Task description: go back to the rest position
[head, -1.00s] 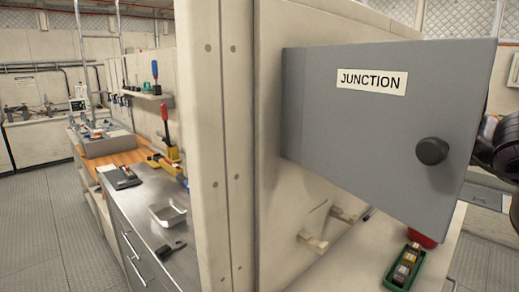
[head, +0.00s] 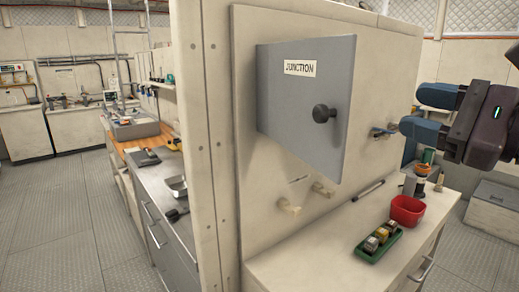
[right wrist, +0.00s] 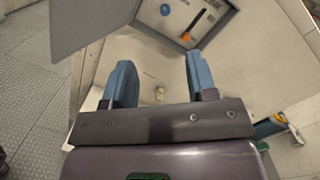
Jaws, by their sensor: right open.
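My right gripper (head: 410,109) is at the right of the head view, above the bench and right of the grey junction box door. Its two blue fingers are apart with nothing between them; they also show open in the right wrist view (right wrist: 160,78). The grey door (head: 300,105), labelled JUNCTION, has a dark round knob and stands swung out from the wall panel. The gripper is apart from the knob. The right wrist view shows the door (right wrist: 92,22) and the open box (right wrist: 222,22) with small blue and orange parts inside. My left gripper is not in view.
The bench (head: 310,245) below holds a green tray (head: 372,246) with small blocks, a red bin (head: 407,210) and a dark pen-like rod (head: 368,191). Pegs (head: 288,206) stick out of the panel. A steel counter (head: 165,195) stands left of the panel, with open floor (head: 60,220) beyond.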

